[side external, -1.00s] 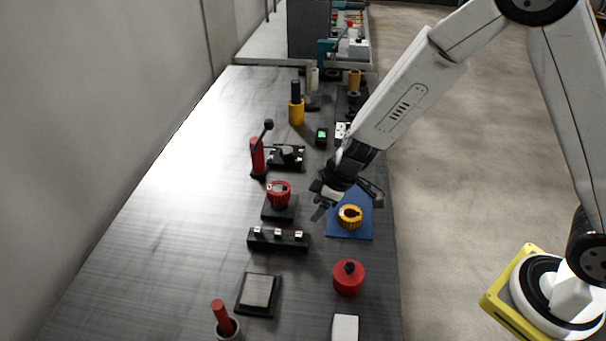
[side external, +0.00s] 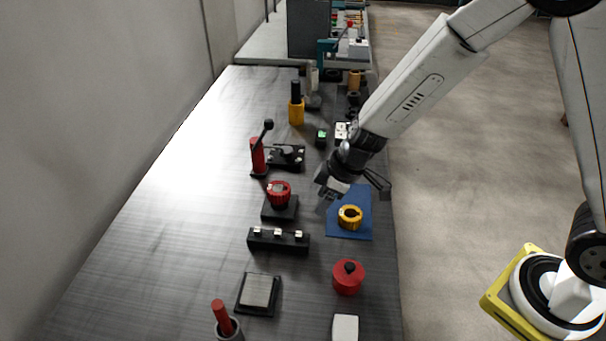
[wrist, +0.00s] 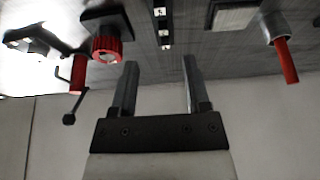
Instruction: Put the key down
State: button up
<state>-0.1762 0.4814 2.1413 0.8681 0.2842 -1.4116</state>
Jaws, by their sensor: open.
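My gripper (side external: 329,192) hangs above the bench, just left of and above the blue mat (side external: 365,212) in the side view. In the wrist view its two fingers (wrist: 158,65) stand apart with nothing between them. A yellow ring-shaped part (side external: 350,217) with a dark centre sits on the blue mat, apart from the gripper. I cannot pick out a key with certainty in either view. A red knob (side external: 279,190) on a black base lies left of the gripper; the knob also shows in the wrist view (wrist: 107,47).
A black block with several light pieces (side external: 278,240), a grey pad (side external: 258,291), a red round part (side external: 348,277) and a red rod in a cup (side external: 221,318) stand nearer. A red post with a lever (side external: 257,157) stands left. The bench's left side is clear.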

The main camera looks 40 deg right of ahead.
jog(key=shift+d, duration=0.1)
jog(key=s+d+r+m+h, duration=0.3)
jog(key=s+d+r+m, duration=0.2)
jog(key=s+d+m, duration=0.4)
jog(key=shift+s+d+r+g, duration=0.15)
jog(key=shift+s+d+g, duration=0.25)
jog(key=shift+s+d, duration=1.1)
